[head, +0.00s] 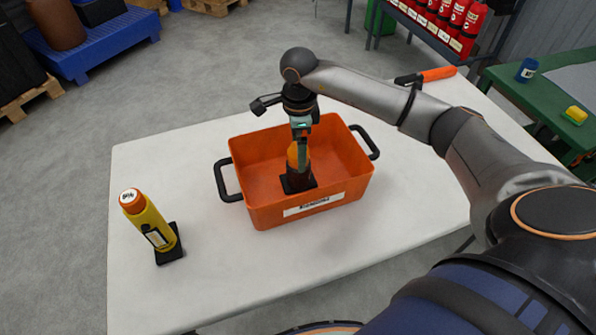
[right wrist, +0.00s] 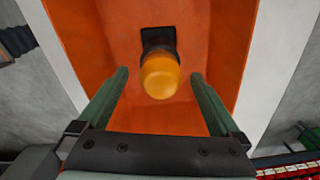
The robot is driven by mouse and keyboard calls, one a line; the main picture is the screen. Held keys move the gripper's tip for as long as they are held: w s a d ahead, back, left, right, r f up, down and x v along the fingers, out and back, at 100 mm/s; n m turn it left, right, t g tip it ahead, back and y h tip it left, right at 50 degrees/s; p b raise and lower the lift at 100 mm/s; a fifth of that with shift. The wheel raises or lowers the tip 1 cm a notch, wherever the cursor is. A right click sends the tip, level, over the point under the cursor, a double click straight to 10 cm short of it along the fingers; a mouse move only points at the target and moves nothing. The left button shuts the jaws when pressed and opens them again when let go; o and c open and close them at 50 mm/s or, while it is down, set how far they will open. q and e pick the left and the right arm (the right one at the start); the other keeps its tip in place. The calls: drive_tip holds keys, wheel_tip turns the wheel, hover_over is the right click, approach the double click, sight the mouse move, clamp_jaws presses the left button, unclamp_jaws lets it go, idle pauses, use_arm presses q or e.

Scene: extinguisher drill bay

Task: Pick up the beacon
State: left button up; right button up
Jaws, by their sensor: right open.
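The beacon, with an amber dome and a black square base (head: 297,184), stands in the orange crate (head: 247,192) on the white table. In the right wrist view its dome (right wrist: 160,76) lies between the two finger lines, with the black base beyond it. My right gripper (head: 302,160) reaches down into the crate from above, over the beacon. Its green fingers are open (right wrist: 160,78), one to each side of the dome, with visible gaps in the wrist view. In the head view a finger partly covers the beacon. My left gripper is not in view.
The crate has raised walls and black side handles (head: 225,182). A yellow cylinder with an orange top (head: 152,225) stands on the table at left. An orange-handled tool (head: 438,74) lies at the back right. The table's front is clear.

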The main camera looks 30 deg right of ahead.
wheel_tip(320, 180, down, 5)
drive_tip(key=shift+f+p, duration=0.1)
drive_tip(key=shift+p, duration=0.2)
drive_tip(key=shift+c, duration=0.2)
clamp_jaws()
idle(0.5)
drive_tip(key=shift+w, duration=0.1)
